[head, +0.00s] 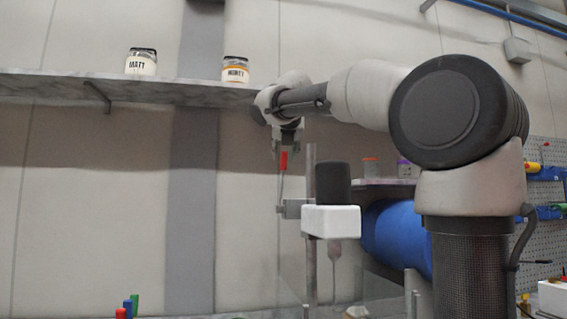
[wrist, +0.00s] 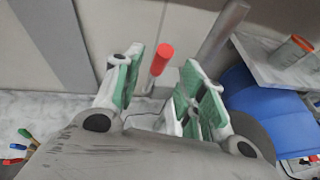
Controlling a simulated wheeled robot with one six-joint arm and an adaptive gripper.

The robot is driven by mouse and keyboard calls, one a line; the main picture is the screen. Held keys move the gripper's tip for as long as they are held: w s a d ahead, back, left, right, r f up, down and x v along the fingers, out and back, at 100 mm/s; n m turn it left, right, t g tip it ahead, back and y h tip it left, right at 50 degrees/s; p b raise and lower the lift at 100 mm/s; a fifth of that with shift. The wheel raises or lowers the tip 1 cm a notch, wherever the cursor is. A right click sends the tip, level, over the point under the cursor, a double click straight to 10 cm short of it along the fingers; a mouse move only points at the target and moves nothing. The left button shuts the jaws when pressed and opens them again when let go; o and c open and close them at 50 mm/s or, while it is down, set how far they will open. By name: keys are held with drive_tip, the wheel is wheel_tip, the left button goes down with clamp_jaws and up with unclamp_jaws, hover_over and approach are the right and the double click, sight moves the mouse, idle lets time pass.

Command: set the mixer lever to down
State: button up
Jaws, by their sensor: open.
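The mixer lever is a thin metal rod with a red tip (head: 284,162). It stands nearly upright, tip up, at the left side of the mixer (head: 331,221), which has a white housing under a dark motor. My gripper (head: 285,146) points down at the lever's tip from above. In the wrist view my gripper (wrist: 163,72) is open, with a green-padded finger on each side. The red tip (wrist: 161,58) shows between the fingers, with gaps on both sides. I cannot tell whether it is fully within the jaws' depth.
A shelf (head: 60,84) above left carries a white-labelled jar (head: 141,63) and an orange-white jar (head: 235,70). A blue drum (head: 397,238) lies right of the mixer, below a small shelf with jars. Coloured handles (head: 128,306) show at bottom left. The wall left of the lever is clear.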

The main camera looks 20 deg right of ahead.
sight(284, 158)
drive_tip(key=x, duration=0.6)
drive_tip(key=shift+w+d+f, duration=0.15)
drive_tip(key=shift+w+f, duration=0.05)
drive_tip(key=shift+w, duration=0.05)
drive_tip(key=shift+c, duration=0.2)
clamp_jaws()
